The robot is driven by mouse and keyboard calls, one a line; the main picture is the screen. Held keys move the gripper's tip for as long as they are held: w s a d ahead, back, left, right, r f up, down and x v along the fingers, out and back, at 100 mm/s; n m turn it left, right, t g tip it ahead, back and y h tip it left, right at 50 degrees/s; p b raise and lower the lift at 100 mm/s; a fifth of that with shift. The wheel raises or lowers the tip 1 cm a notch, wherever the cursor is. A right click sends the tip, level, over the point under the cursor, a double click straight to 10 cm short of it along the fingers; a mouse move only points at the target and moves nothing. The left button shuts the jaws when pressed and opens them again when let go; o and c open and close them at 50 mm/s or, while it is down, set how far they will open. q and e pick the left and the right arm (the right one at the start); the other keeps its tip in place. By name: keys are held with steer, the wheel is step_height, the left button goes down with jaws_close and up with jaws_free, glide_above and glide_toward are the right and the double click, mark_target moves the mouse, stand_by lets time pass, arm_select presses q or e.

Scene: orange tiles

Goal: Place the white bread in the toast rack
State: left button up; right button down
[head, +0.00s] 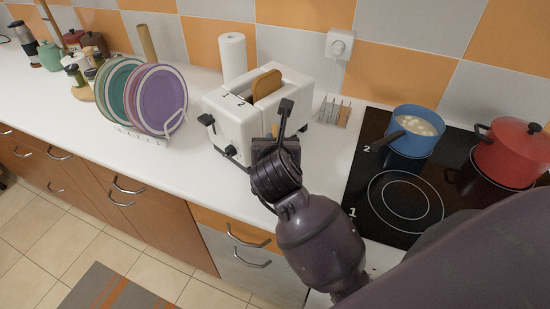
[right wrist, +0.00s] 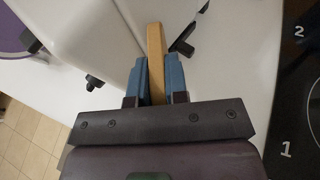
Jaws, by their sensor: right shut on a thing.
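The slice of bread (head: 267,84), tan-brown, stands upright at the top of the white toaster (head: 225,112). My right gripper (head: 285,108) is at the toaster's near right side. In the right wrist view its two blue fingers are shut on the bread (right wrist: 156,65), seen edge-on between them. I cannot tell whether the lower part of the bread is in a slot; the gripper and toaster hide it. A small rack (head: 335,112) with thin upright bars, which looks like the toast rack, stands empty right of the toaster. My left gripper is not in view.
A black hob (head: 370,150) with a blue pot (head: 417,130) and a red pot (head: 510,150) lies to the right. A plate rack with colored plates (head: 160,100) stands left of the toaster. A paper roll (head: 233,55) is behind it. The counter front left is clear.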

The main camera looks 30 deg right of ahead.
steer(key=shift+f+b, duration=0.3)
steer(key=shift+f, duration=2.15)
steer(key=shift+f, duration=0.2)
steer(key=c, duration=1.1)
jaws_free()
steer(key=shift+r, duration=0.1)
